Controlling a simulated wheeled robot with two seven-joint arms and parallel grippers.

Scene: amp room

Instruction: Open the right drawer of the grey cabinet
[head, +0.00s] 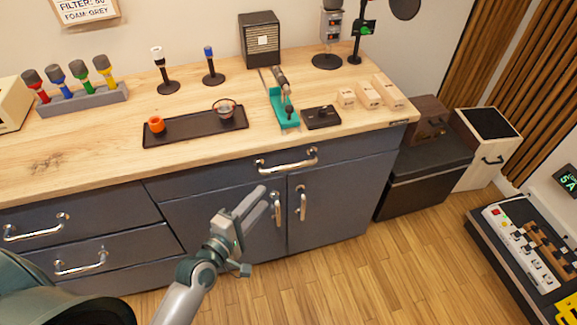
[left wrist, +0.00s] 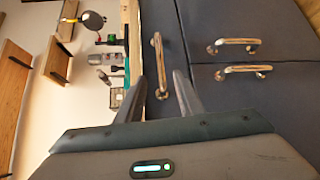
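The grey cabinet (head: 238,185) stands under a wooden worktop. Its right drawer (head: 350,149) is the wide one at the top right, and it looks shut. The drawer's silver bar handle (head: 288,167) also shows in the left wrist view (left wrist: 157,62), upright there, ahead of and roughly between my fingertips. My left gripper (head: 263,197) is open and empty, in front of the cabinet and below the drawer handle in the head view. In the left wrist view its two fingers (left wrist: 160,88) are apart, and I see no contact with the handle. My right gripper is out of view.
Two cabinet doors with upright handles (head: 303,203) are below the drawer. Two more drawers (head: 80,263) are at left. The worktop (head: 100,150) holds a black tray (head: 190,127), microphones and small wooden blocks. Wooden floor (head: 330,285) is free in front; a black case (head: 415,185) stands right.

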